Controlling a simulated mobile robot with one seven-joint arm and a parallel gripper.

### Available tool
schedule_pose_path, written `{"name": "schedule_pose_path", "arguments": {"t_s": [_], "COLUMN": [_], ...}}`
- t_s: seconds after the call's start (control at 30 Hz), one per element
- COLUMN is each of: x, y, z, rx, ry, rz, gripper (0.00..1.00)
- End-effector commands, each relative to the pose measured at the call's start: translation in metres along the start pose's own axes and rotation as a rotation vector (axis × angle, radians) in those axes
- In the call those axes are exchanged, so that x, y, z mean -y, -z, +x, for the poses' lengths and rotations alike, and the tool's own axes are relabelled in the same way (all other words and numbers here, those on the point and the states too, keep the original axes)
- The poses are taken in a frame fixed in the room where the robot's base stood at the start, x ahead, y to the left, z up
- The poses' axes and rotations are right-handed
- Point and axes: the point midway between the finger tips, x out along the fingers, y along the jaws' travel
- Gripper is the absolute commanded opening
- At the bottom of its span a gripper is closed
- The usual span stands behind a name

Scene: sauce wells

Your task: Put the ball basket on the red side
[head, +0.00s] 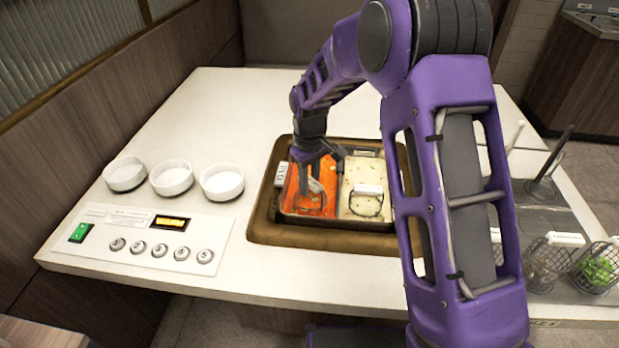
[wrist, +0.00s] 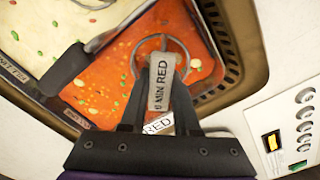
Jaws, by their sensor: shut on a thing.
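The two-part pot has a red side (head: 296,189) on the left and a cream side (head: 362,170) on the right in the head view. My gripper (head: 320,158) is over the red side, pointing down. The basket looks low in the red side. Its contents are hidden, so I cannot tell if balls are inside.
Another wire basket (head: 366,204) with a white handle sits in the cream side. Several white bowls (head: 172,178) and a button panel (head: 160,239) lie left of the pot. My arm hides part of the counter.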

Motion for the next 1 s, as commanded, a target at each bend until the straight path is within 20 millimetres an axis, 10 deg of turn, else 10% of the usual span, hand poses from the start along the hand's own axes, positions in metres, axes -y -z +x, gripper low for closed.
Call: {"name": "schedule_pose_path", "arguments": {"t_s": [1.0], "x": [-0.0005], "y": [0.0004], "z": [0.0102], "rx": [-0.002], "ry": [-0.001], "rz": [0.0], "gripper": [0.0]}}
